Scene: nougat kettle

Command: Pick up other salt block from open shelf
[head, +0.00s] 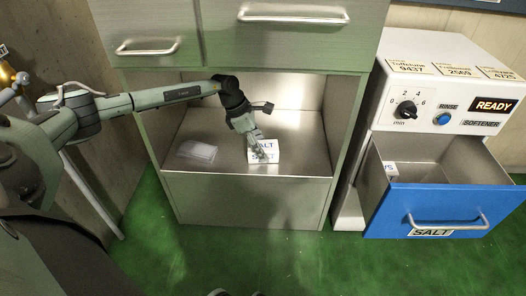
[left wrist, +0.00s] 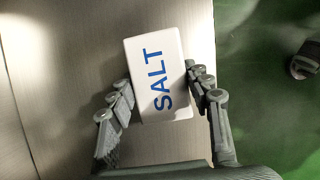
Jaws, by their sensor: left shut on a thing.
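A white salt block (head: 265,152) with blue SALT lettering is at the front of the open metal shelf (head: 225,155). It also shows in the left wrist view (left wrist: 155,50). My left gripper (head: 257,148) reaches into the shelf from the left and is shut on the block, one finger on each side of it in the wrist view (left wrist: 158,92). I cannot tell whether the block still touches the shelf. Another white block (head: 390,169) lies in the open blue-fronted SALT drawer (head: 440,205) at the right. My right gripper is not in view.
A flat, clear-looking packet (head: 197,151) lies on the shelf's left side. Closed metal drawers (head: 285,35) hang above the shelf opening. The white softener machine (head: 430,85) stands to the right, its drawer pulled out over the green floor (head: 270,255).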

